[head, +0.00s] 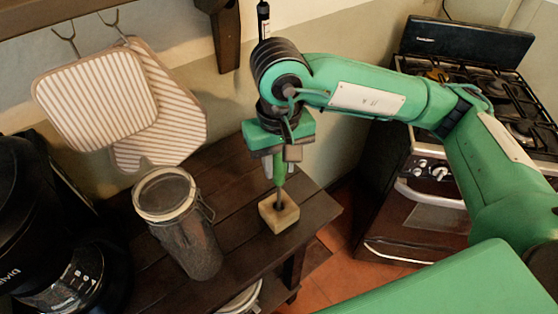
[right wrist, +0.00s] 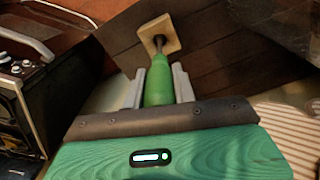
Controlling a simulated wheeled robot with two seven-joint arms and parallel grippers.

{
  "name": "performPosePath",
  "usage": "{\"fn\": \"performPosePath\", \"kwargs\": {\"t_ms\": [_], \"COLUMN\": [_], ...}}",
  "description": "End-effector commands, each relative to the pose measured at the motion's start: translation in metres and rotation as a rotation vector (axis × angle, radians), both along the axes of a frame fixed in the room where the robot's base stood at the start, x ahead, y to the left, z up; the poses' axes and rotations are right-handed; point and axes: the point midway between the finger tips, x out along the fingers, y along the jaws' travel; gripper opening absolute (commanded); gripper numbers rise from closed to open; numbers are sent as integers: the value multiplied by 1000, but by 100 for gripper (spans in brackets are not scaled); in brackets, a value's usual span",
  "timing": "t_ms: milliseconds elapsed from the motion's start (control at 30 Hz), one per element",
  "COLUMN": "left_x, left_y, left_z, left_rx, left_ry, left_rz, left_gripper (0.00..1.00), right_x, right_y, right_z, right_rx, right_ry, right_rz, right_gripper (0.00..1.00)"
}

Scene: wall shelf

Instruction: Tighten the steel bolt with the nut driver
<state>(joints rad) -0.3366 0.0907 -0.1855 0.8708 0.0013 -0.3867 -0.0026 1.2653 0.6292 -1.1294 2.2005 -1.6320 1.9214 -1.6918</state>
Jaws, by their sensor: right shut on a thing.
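The nut driver (head: 280,174) has a green handle and a dark shaft, and it stands upright, pointing down. My right gripper (head: 278,168) is shut on its handle from above. In the right wrist view the handle (right wrist: 159,85) sits between the two grey fingers. The driver's tip meets the top of a pale wooden block (head: 279,216), which also shows in the right wrist view (right wrist: 170,30). The steel bolt is hidden at the tip, so I cannot tell how the driver sits on it. My left gripper is not in view.
The block stands near the right end of a dark wooden shelf (head: 236,186). A glass jar (head: 180,225) stands to its left, with a black coffee machine (head: 60,240) farther left. Striped pot holders (head: 100,95) hang on the wall. A stove (head: 420,190) stands at right.

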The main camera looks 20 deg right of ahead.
Motion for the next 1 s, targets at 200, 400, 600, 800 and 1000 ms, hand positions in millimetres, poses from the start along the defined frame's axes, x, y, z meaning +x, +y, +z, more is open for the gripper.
{"fn": "performPosePath", "kwargs": {"t_ms": [200,400,600,800,1000], "left_x": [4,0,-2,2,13], "left_y": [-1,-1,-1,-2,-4], "left_z": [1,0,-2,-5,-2], "left_rx": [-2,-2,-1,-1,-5], "left_ry": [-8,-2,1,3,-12], "left_rz": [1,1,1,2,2], "left_gripper": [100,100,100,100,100], "right_x": [0,0,0,1,0], "right_y": [0,0,0,1,0], "right_z": [-1,-1,7,43,84], "right_rx": [0,0,0,3,1], "right_ry": [0,0,-1,-6,-5], "right_rz": [0,0,0,0,0], "right_gripper": [52,52,52,52,52]}}
